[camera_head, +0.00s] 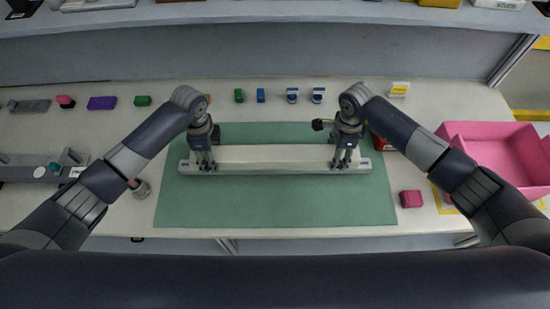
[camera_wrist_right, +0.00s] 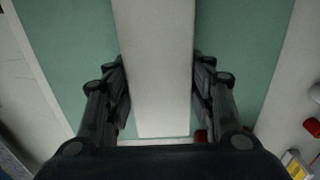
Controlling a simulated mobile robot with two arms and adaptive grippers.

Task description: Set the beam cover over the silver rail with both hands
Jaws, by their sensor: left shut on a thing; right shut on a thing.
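The beam cover (camera_head: 272,154) is a long whitish bar lying left to right in the head view. It is at the silver rail (camera_head: 365,164), whose ends stick out past the cover on both sides. My left gripper (camera_head: 204,165) is shut on the cover near its left end. My right gripper (camera_head: 344,163) is shut on it near its right end. In the right wrist view the cover (camera_wrist_right: 157,60) runs between the two fingers of my right gripper (camera_wrist_right: 160,75). I cannot tell whether the cover is fully seated or slightly above the rail.
The rail lies on a green mat (camera_head: 275,205) with free room in front. A pink bin (camera_head: 490,150) stands at the right, with a pink block (camera_head: 411,199) near the mat. Small coloured blocks line the back. A grey fixture (camera_head: 45,168) sits at the left.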

